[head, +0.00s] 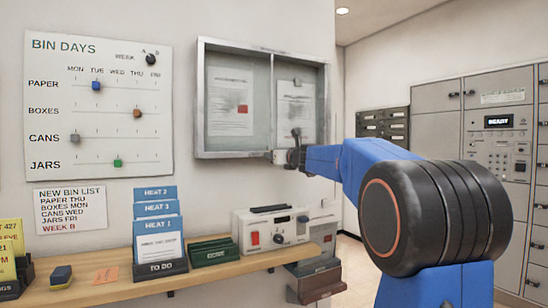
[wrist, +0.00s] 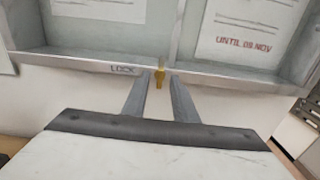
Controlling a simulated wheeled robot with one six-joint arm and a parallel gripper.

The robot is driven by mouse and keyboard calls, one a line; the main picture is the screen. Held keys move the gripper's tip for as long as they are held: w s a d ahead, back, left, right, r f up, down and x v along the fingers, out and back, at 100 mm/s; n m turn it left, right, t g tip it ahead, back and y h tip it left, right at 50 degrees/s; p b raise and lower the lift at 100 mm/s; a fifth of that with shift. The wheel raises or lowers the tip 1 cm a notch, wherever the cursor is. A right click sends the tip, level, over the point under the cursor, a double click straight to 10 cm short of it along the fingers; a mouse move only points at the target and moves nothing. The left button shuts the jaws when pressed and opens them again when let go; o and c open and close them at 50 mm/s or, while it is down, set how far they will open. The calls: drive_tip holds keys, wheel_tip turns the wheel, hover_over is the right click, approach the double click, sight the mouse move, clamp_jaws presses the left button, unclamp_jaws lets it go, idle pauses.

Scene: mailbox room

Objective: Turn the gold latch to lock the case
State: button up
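The wall case (head: 262,157) is a grey-framed glass notice case with papers inside, seen in the head view. Its lower frame also shows in the wrist view (wrist: 90,66). The gold latch (wrist: 160,72) is on that lower frame, upright, just right of the word LOCK (wrist: 122,69). My gripper (wrist: 161,80) is open, with one grey finger to each side of the latch in the picture. I cannot tell whether the fingers touch it. In the head view my gripper (head: 284,157) is at the case's lower edge, and the latch is hidden there.
A BIN DAYS board (head: 98,105) hangs left of the case. Below, a wooden shelf (head: 195,278) carries a HEAT leaflet holder (head: 158,235), a green tray (head: 213,252) and a white device (head: 290,232). Grey lockers (head: 438,135) stand at right. The wall under the case is bare.

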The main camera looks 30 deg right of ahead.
drive_tip(key=s, duration=1.7)
drive_tip(key=s+a+f+n+g+y, duration=0.2)
drive_tip(key=s+a+f+n+g, duration=0.2)
drive_tip(key=s+a+f+n, duration=0.55)
drive_tip(key=s+a+f+n+g+y, duration=0.2)
drive_tip(key=s+a+f+n+g, duration=0.3)
drive_tip(key=a+f+n, duration=0.8)
drive_tip(key=s+d+f+n+g+h, duration=0.2)
drive_tip(key=s+f+n+g+h, duration=0.2)
drive_tip(key=s+f+n, duration=0.9)
drive_tip(key=s+f, duration=0.8)
drive_tip(key=shift+s+d+f+n, duration=0.15)
drive_tip(key=shift+s+d+n, duration=0.05)
drive_tip(key=shift+n, duration=0.15)
